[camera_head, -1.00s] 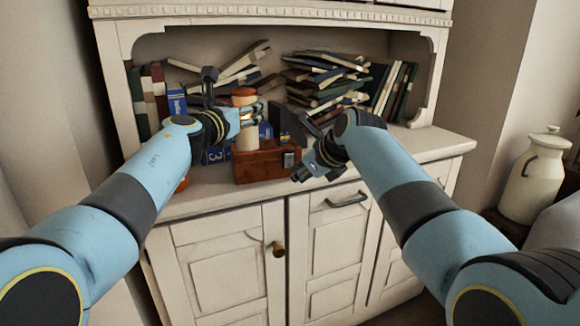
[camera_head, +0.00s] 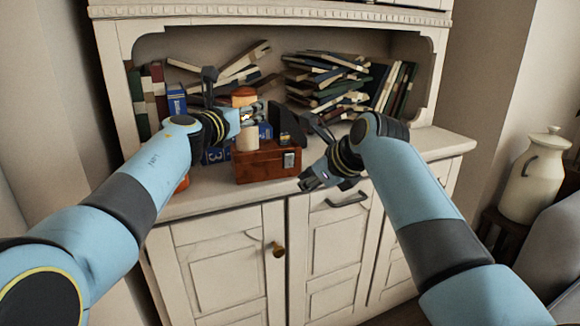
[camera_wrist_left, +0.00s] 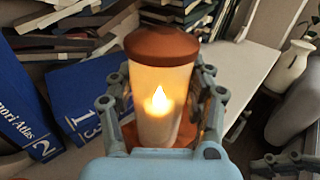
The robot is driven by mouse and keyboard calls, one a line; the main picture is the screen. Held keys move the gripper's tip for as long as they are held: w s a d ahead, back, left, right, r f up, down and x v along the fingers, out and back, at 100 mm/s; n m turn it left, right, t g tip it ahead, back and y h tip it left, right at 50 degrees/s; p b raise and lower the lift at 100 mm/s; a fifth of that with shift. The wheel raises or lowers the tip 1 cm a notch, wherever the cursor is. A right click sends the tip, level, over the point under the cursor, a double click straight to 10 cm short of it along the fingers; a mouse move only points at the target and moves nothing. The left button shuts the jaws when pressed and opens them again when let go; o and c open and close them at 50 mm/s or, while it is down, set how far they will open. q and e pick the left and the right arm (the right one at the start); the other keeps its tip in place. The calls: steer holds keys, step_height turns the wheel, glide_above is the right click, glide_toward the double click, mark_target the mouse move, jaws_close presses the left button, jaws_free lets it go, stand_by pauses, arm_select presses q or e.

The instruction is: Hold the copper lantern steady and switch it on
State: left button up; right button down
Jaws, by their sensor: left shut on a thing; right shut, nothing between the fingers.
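The lantern (camera_wrist_left: 161,85) has a copper cap and a pale translucent body, with a lit flame shape glowing inside it in the left wrist view. In the head view its copper cap (camera_head: 244,92) shows above my left gripper (camera_head: 247,114). My left gripper is shut around the lantern's body, with fingers on both sides in the left wrist view (camera_wrist_left: 160,100). The lantern looks upright. My right gripper (camera_head: 310,182) is shut and empty, apart from the lantern, to its lower right by the counter's front edge. No switch can be made out.
Blue books (camera_wrist_left: 86,92) stand close to the left gripper. Piled books (camera_head: 325,75) fill the shelf behind. The counter's right end is clear.

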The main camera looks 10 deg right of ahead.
arm_select(q)
steer(key=o, duration=1.4)
